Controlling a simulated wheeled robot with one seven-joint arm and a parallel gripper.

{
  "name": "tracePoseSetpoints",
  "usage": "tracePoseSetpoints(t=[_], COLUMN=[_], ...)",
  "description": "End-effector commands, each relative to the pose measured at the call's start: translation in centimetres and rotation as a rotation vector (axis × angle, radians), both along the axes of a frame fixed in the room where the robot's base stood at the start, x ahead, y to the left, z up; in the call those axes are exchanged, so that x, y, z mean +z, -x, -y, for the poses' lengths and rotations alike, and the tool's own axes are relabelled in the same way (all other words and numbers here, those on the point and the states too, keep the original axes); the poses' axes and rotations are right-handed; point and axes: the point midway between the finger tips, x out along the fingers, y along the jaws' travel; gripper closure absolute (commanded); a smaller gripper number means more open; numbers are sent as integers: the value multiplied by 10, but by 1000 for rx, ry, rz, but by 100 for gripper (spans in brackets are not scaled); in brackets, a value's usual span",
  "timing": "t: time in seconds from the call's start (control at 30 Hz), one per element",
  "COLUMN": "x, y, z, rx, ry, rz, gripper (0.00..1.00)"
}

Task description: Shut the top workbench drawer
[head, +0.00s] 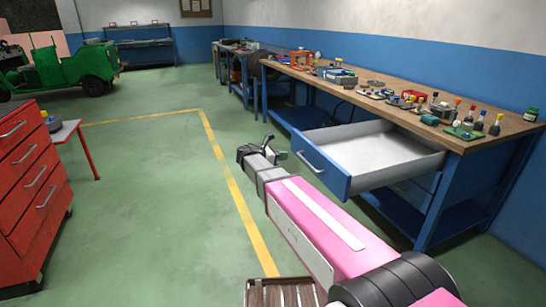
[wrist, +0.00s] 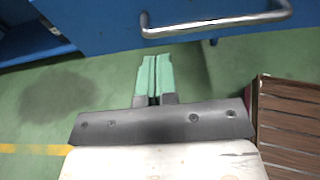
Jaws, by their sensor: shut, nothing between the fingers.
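The top workbench drawer (head: 375,152) is pulled far out of the blue workbench. Its inside looks white and empty. Its blue front (head: 321,167) carries a metal bar handle (head: 308,161). My gripper (head: 270,143) is near the drawer front, to its left in the head view. In the wrist view the shut green fingertips (wrist: 155,62) point toward the blue drawer front (wrist: 105,22), just below the handle (wrist: 215,22). The fingers hold nothing. I cannot tell whether they touch the front.
The workbench top (head: 460,93) holds several tools and small parts. A red tool cabinet (head: 30,190) stands at the left, with a small table (head: 70,135) beside it. A brown slatted crate (head: 280,292) is low at the front. Green floor is open between cabinet and bench.

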Motion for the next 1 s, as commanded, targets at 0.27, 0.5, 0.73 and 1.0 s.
tracePoseSetpoints(t=[0.27, 0.5, 0.73, 1.0], x=[-8, -10, -10, -10], y=[-13, -16, -16, -19], z=[37, 47, 47, 58], rx=[-1, 1, 1, -2], ry=[0, 0, 0, 0], rz=[1, 1, 1, 1], gripper=[100, 100, 100, 100])
